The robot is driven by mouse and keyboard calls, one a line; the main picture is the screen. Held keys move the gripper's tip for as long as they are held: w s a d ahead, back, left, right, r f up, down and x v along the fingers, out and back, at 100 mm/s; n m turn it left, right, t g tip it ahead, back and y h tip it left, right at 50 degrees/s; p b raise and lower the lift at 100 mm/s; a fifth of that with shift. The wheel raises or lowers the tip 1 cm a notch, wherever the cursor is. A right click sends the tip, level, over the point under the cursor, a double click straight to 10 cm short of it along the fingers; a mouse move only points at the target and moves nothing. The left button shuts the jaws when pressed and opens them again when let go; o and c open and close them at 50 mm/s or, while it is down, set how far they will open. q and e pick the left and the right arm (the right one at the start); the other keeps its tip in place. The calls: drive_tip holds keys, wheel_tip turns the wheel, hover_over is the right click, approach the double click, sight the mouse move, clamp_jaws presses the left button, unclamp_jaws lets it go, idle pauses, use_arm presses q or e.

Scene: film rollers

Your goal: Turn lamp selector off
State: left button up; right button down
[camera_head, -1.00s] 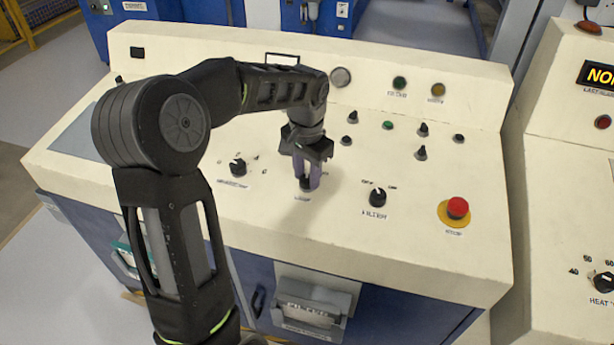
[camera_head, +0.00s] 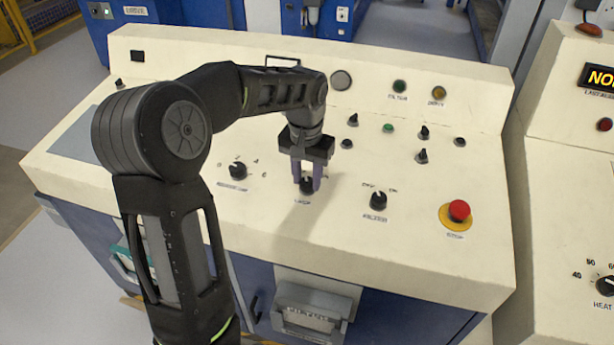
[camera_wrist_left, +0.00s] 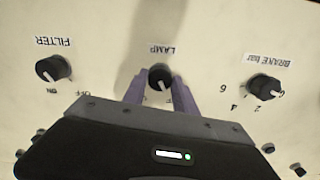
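The lamp selector is a small black knob (camera_head: 306,187) on the cream panel, above its LAMP label. In the left wrist view the knob (camera_wrist_left: 160,76) shows upside down below its label, with a white pointer mark toward the lower side. My left gripper (camera_head: 307,182) points down at it. Its two purple fingers (camera_wrist_left: 158,92) stand apart on either side of the knob, with small gaps visible, so it looks open. The fingers hide most of the knob's position markings. My right gripper is in neither view.
The filter knob (camera_head: 378,200) sits right of the lamp knob, and the brake knob (camera_head: 238,170) left. A red stop button (camera_head: 459,210) is farther right. Several small switches (camera_head: 422,156) stand behind. The panel between the knobs is bare.

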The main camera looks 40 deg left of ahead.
sight(307, 183)
use_arm(q)
drive_tip(key=o, duration=0.5)
drive_tip(key=shift+c, duration=0.2)
drive_tip(key=r, duration=0.8)
drive_tip(key=shift+s+d, duration=0.1)
drive_tip(key=shift+s, duration=0.1)
